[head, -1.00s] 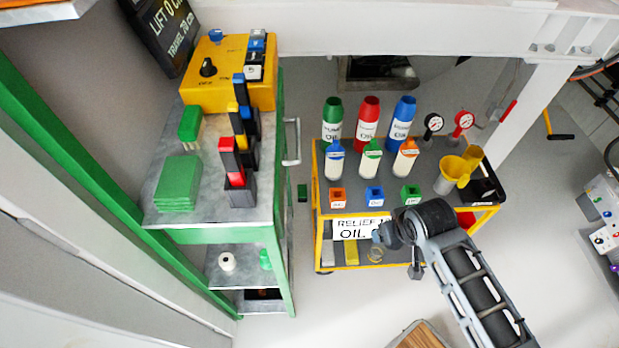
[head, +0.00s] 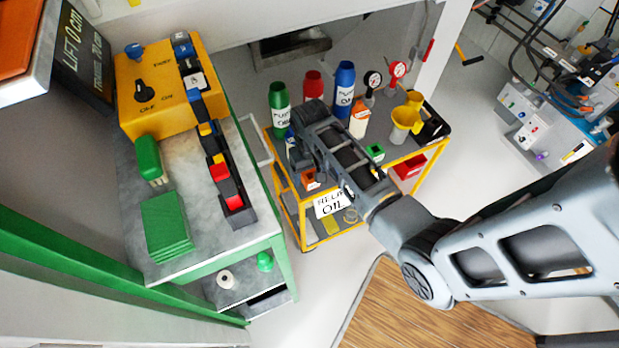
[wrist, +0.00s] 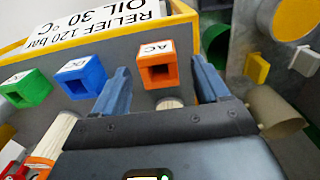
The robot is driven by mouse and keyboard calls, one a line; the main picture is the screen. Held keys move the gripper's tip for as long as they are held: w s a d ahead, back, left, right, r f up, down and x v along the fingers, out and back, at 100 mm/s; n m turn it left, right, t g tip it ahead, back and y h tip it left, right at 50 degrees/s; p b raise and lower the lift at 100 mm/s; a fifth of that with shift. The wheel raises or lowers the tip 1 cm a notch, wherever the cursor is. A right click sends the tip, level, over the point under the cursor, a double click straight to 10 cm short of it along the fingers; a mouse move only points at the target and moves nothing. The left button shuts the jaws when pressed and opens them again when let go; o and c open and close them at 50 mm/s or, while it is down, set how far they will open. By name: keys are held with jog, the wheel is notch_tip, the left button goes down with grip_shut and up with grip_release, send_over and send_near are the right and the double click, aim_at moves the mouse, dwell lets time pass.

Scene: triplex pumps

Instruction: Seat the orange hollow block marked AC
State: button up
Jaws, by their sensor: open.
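The orange hollow block marked AC (wrist: 157,70) stands on the cart top, its square opening showing in the wrist view. It also shows in the head view (head: 309,178), beside my arm. My gripper (wrist: 162,66) is open, with one blue-grey finger on each side of the orange block. The block appears between the fingertips with gaps on both sides; whether it is fully between them in depth is unclear. In the head view my arm hides most of the gripper and the blue block.
A blue block marked DC (wrist: 80,80) stands close beside the left finger, and a green block (wrist: 24,87) lies further left. Bottles, gauges and a yellow funnel (head: 404,120) crowd the cart (head: 440,140). A green-framed bench (head: 205,262) stands to the left.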

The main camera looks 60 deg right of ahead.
jog(key=shift+f, duration=1.25)
jog(key=shift+c, duration=0.4)
jog(key=c, duration=1.1)
jog(key=shift+r, duration=0.15)
